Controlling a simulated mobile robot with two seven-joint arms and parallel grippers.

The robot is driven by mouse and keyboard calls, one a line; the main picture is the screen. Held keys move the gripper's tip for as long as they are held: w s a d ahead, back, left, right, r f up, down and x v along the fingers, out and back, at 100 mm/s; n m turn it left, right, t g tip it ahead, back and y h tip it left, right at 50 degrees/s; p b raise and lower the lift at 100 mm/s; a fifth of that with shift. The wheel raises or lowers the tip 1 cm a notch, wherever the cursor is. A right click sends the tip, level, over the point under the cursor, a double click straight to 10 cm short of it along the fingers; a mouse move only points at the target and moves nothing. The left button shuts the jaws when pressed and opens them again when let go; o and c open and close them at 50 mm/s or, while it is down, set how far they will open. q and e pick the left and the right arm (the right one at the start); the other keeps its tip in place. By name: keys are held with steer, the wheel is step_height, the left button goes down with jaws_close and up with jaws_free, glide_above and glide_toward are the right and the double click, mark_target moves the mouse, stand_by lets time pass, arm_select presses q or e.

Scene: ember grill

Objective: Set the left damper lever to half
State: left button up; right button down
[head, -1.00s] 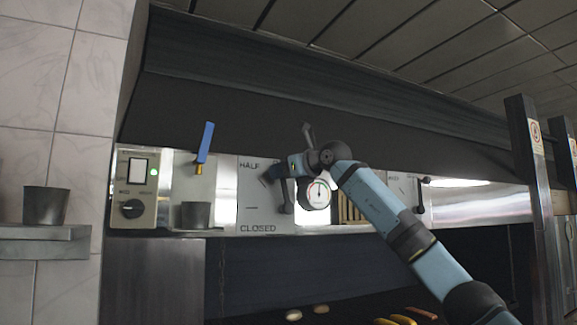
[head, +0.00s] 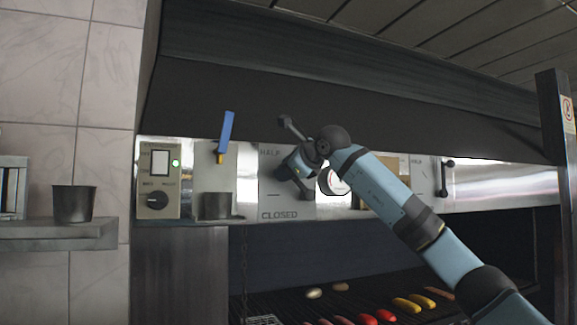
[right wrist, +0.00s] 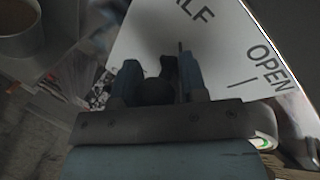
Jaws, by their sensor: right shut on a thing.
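The left damper plate (head: 270,190) is a pale panel marked HALF near its top and CLOSED at its foot. My right gripper (head: 287,171) is in front of its right part and hides much of the lever. A dark piece of the left damper lever (head: 304,190) shows just below the gripper. In the right wrist view the two blue fingers (right wrist: 160,82) are shut on the lever's dark handle (right wrist: 154,92), with HALF and OPEN printed on the plate (right wrist: 165,30) beyond. The lever's exact angle is hard to tell. My left gripper is out of view.
A gauge (head: 330,182) sits just right. Another lever (head: 444,178) is farther right. Food lies on the grill below; a dark hood overhangs.

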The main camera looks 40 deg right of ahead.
steer(key=shift+w+a+f, duration=0.1)
steer(key=shift+f, duration=0.15)
steer(key=c, duration=0.8)
jaws_free()
steer(key=shift+r, duration=0.1)
steer(key=shift+s+r, duration=0.15)
steer(key=shift+s, duration=0.25)
steer(key=b+v, duration=0.2)
steer(key=v, duration=1.1)
steer(key=shift+b, duration=0.3)
